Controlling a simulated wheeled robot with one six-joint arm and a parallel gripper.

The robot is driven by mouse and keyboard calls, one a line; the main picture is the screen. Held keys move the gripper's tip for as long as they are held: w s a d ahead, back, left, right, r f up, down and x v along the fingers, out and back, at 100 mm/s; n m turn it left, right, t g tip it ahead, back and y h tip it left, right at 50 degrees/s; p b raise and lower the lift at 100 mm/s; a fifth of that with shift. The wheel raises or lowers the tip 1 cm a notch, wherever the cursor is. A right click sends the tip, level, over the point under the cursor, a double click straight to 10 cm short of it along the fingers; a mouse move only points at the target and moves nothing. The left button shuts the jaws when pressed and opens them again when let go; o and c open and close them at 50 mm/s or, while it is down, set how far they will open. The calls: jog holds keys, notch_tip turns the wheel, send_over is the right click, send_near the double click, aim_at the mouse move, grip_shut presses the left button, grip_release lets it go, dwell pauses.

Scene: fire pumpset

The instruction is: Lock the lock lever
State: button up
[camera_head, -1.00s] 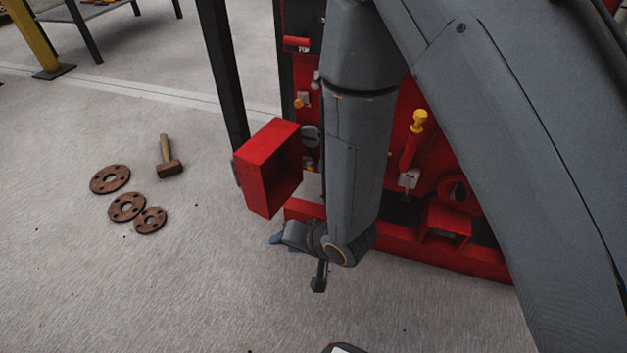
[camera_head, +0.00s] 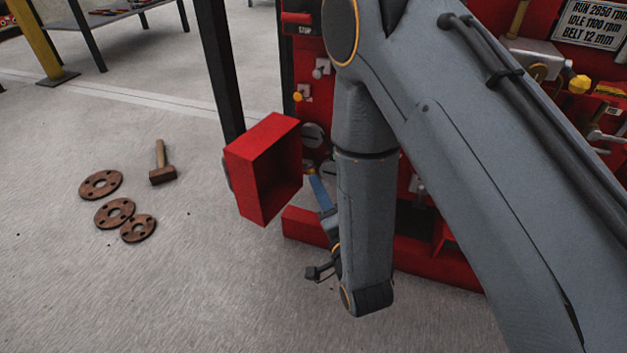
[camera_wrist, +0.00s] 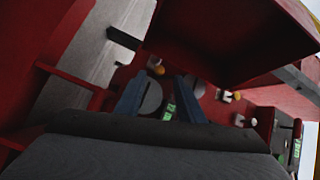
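My gripper (camera_head: 318,185) is low in front of the red pump panel, partly hidden by my arm; a blue finger shows beside the red box. In the wrist view its two blue fingers (camera_wrist: 160,88) are spread apart, with nothing clearly held. A grey round disc (camera_wrist: 151,98) shows between them. In the head view a grey disc (camera_head: 313,135) sits on the panel just above the gripper. Small fittings with yellow or orange ends (camera_head: 298,97) are higher up. I cannot tell which part is the lock lever; my arm hides much of the panel.
An open red box (camera_head: 262,170) stands out left of my gripper, and looms close in the wrist view (camera_wrist: 235,35). A dark post (camera_head: 222,80) rises behind it. A hammer (camera_head: 162,165) and rusty flanges (camera_head: 115,213) lie on the floor. The left floor is mostly clear.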

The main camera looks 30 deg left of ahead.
aim_at(311, 170)
jog(key=shift+b+x, duration=1.25)
jog(key=shift+x, duration=1.5)
jog(key=shift+c, duration=0.3)
grip_shut()
